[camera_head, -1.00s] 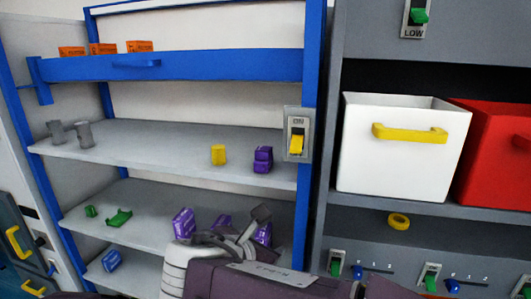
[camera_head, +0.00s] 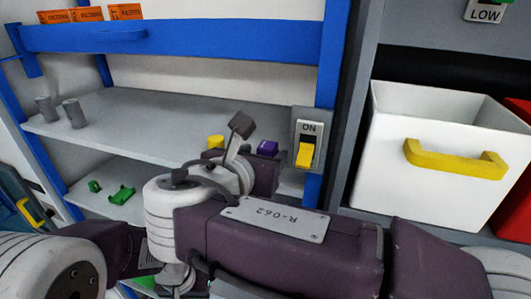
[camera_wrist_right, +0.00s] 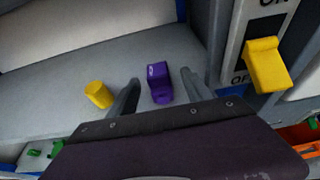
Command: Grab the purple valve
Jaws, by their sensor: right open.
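The purple valve (camera_wrist_right: 158,82) stands on the grey shelf in the right wrist view. In the head view only a small purple part of it (camera_head: 267,147) shows behind my right arm. My right gripper (camera_wrist_right: 160,78) is open, with one finger on each side of the valve and gaps between. It looks close in front of the valve; I cannot tell how deep the fingers reach. In the head view my right wrist hides the fingers. My left gripper is out of view.
A yellow piece (camera_wrist_right: 98,94) stands just left of my right gripper's left finger. A switch panel with a yellow lever (camera_wrist_right: 267,66) is close on the right. A blue rail (camera_head: 180,40) crosses above the shelf.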

